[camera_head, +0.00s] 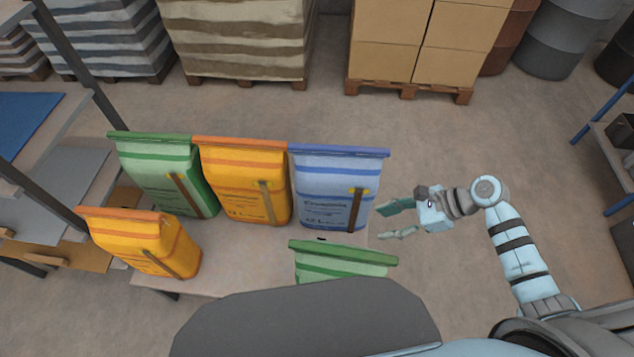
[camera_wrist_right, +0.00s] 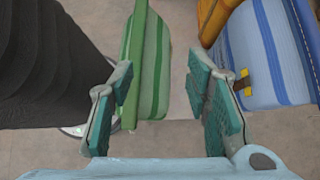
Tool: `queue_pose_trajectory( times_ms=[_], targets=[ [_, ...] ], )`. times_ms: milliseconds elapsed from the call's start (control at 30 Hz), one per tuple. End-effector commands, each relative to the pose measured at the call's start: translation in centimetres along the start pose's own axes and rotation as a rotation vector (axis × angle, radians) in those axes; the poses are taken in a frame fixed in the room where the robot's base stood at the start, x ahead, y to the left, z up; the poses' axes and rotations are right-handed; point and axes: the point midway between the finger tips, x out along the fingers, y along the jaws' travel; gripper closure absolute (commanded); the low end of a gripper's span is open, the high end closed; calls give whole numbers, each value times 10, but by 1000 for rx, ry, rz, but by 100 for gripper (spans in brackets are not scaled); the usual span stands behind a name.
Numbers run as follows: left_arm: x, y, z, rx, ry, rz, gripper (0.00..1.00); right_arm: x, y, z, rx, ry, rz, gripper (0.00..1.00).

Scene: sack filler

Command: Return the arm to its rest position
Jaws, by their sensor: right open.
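My right gripper (camera_head: 392,222) is open and empty, just right of the blue sack (camera_head: 325,190) in the head view. Its two green-padded fingers stand wide apart in the right wrist view (camera_wrist_right: 160,105). The blue sack also shows there at the right (camera_wrist_right: 270,55), beside one finger. A green sack (camera_head: 343,262) stands at the table's near side, partly hidden by my own body. In the right wrist view that green sack (camera_wrist_right: 150,65) shows beyond the gap between the fingers. My left gripper is in neither view.
The table (camera_head: 250,262) also bears a green sack (camera_head: 165,175), an orange sack (camera_head: 245,185) and another orange sack (camera_head: 150,245). Shelves (camera_head: 60,170) stand at the left and a blue-framed rack (camera_head: 605,130) at the right. Pallets of goods line the back. Floor between is clear.

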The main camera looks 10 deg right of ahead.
Motion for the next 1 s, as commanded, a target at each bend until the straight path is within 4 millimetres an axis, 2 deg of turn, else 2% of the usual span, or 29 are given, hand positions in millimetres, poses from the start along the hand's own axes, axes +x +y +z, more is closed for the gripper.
queue_pose_trajectory(
  times_ms=[233,267,333,367,400,467,500,533,567,600,667,700,767,800,900,1000],
  targets=[
    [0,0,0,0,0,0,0,0,0,0,-27,-1,-2,56],
    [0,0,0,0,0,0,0,0,-2,0,-60,-2,-10,56],
    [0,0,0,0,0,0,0,0,-19,-5,-221,27,-85,56],
    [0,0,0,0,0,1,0,-1,-33,-18,-316,78,-137,56],
    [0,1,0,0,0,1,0,-2,-52,-44,-448,177,-203,56],
    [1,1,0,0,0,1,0,0,-72,-99,-674,384,-260,56],
    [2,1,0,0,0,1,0,5,-72,-144,-836,544,-240,56],
    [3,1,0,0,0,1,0,11,-64,-178,-961,662,-190,56],
    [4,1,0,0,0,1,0,18,-50,-210,-1088,766,-116,56],
    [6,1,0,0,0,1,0,29,-24,-247,-1256,875,10,56],
    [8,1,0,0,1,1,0,50,27,-290,-1489,959,224,56],
    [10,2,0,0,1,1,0,66,65,-310,-1620,967,357,56],
    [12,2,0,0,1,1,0,90,122,-327,-1765,926,515,56],
    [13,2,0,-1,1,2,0,103,158,-334,-1819,882,588,56],
    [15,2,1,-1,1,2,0,127,232,-339,-1833,771,684,56],
    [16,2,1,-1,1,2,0,141,274,-336,-1807,703,708,56]
  ],
)
